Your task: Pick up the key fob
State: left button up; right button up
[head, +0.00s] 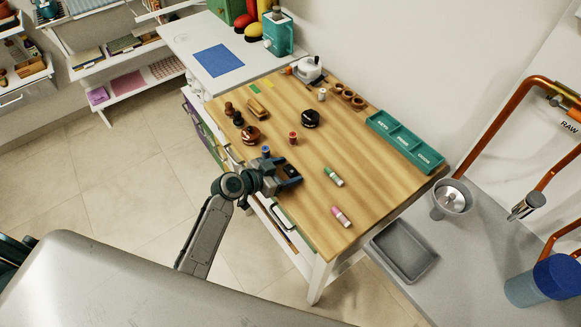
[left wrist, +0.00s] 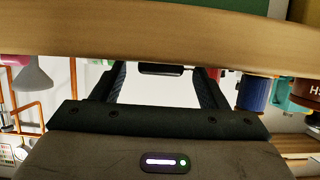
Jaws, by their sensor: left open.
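My left gripper (head: 290,174) is open, low over the near left edge of the wooden tabletop (head: 325,155). In the left wrist view, which is upside down, its two fingers (left wrist: 160,85) stand apart. A small flat dark thing (left wrist: 162,70), which looks like the key fob, lies on the tabletop between the fingers in that view. Neither finger visibly touches it. In the head view I cannot make the fob out clearly; the gripper covers that spot. My right gripper is not in view.
Near the gripper stand a blue spool (head: 266,150) and a red jar (head: 293,138). A green-and-white tube (head: 334,177) and a pink one (head: 341,216) lie to the right. A black round thing (head: 310,118) and a teal compartment tray (head: 404,142) are farther back.

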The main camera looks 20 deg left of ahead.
pick_arm(q)
jog(key=c, duration=1.1)
jog(key=shift+o, duration=0.2)
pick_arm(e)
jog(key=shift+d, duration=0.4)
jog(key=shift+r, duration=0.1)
